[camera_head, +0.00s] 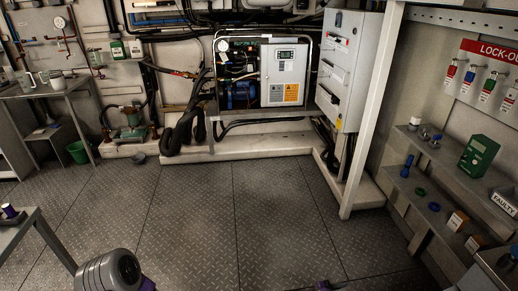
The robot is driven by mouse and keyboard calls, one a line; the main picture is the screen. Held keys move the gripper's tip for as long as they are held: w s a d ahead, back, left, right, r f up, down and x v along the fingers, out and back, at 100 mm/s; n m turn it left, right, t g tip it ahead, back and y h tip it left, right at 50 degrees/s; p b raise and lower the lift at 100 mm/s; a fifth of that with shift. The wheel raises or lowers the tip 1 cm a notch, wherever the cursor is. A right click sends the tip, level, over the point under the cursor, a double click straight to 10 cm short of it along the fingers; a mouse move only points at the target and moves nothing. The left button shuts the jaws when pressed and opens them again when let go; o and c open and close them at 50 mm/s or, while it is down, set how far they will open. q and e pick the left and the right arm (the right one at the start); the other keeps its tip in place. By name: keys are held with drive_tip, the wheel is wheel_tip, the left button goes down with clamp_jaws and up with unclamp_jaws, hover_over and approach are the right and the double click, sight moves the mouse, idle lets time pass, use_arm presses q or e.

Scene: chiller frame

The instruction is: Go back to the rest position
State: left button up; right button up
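Neither of my grippers can be made out in the head view. A rounded grey part at the bottom left looks like a link of my own arm, and its gripper end does not show. Small dark and purple bits show at the bottom edge, too cut off to tell what they are. The chiller frame (262,75) stands against the back wall, with a light control panel on its front.
Bare metal floor (235,220) lies ahead. A white post (367,110) and a grey cabinet (345,65) stand right of the chiller. Shelves with a green meter (478,157) line the right wall, under a lock-out board (485,80). A green bucket (78,152) stands left.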

drive_tip(key=w+a+r+n+t+y+p, duration=0.1)
drive_tip(key=a+r+n+t+y+p, duration=0.2)
drive_tip(key=a+y, duration=0.35)
drive_tip(key=a+r+n+t+y+p, duration=0.1)
drive_tip(key=a+n+t+y, duration=0.1)
drive_tip(key=a+n+y, duration=0.4)
drive_tip(key=s+a+r+n+g+y+p, duration=0.1)
drive_tip(key=s+a+r+g+y, duration=0.1)
drive_tip(key=s, duration=0.7)
drive_tip(key=s+a+r+n+g+y+p, duration=0.1)
drive_tip(key=s+a+r+n+g+y, duration=0.1)
drive_tip(key=s+a, duration=0.4)
drive_tip(key=s+a+r+n+g+y+p, duration=0.1)
drive_tip(key=s+a+r+g+y, duration=0.2)
drive_tip(key=s, duration=0.9)
wheel_tip(320, 180, up, 3)
drive_tip(key=shift+s+a+f+n+g, duration=0.25)
drive_tip(key=shift+a+g, duration=0.25)
drive_tip(key=shift+a, duration=0.3)
drive_tip(key=shift+w, duration=0.1)
